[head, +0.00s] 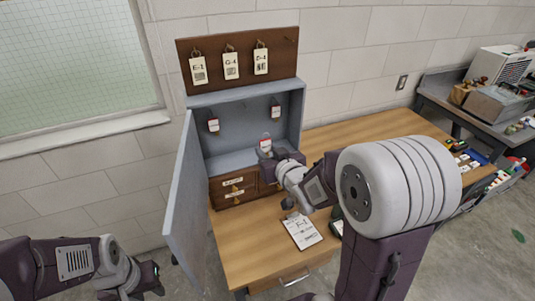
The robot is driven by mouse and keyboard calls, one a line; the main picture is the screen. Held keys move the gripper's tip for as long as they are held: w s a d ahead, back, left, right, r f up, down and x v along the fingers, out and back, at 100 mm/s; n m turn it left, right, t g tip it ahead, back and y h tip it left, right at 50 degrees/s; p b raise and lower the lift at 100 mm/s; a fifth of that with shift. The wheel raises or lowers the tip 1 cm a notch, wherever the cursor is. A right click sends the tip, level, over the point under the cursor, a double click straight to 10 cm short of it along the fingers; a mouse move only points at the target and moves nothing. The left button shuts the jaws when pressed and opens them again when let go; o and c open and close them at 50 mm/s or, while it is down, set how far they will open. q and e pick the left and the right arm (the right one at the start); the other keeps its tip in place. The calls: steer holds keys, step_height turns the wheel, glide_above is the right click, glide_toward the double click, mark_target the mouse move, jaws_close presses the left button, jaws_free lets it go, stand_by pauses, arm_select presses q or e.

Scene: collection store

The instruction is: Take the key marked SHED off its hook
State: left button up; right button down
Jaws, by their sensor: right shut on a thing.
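A grey key cabinet (247,98) stands open on the wooden desk, its door (188,200) swung out to the left. Inside, a key with a white and red tag (213,125) hangs at the left and another (276,112) at the right. A third tagged key (265,144) is lower, at my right gripper (267,154), which is shut on it. The writing on these tags is too small to read, so I cannot tell which is SHED. My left gripper (153,284) is at the lower left, away from the cabinet; its fingers are unclear.
A brown board (281,62) above the cabinet carries several tags on hooks. A clipboard (302,230) lies on the desk (243,258). My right arm covers part of the desk. A cluttered grey bench (440,105) stands at right.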

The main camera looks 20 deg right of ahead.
steer(key=shift+s+b, duration=0.45)
steer(key=shift+b, duration=0.5)
steer(key=shift+s+b, duration=0.6)
steer(key=shift+b, duration=0.15)
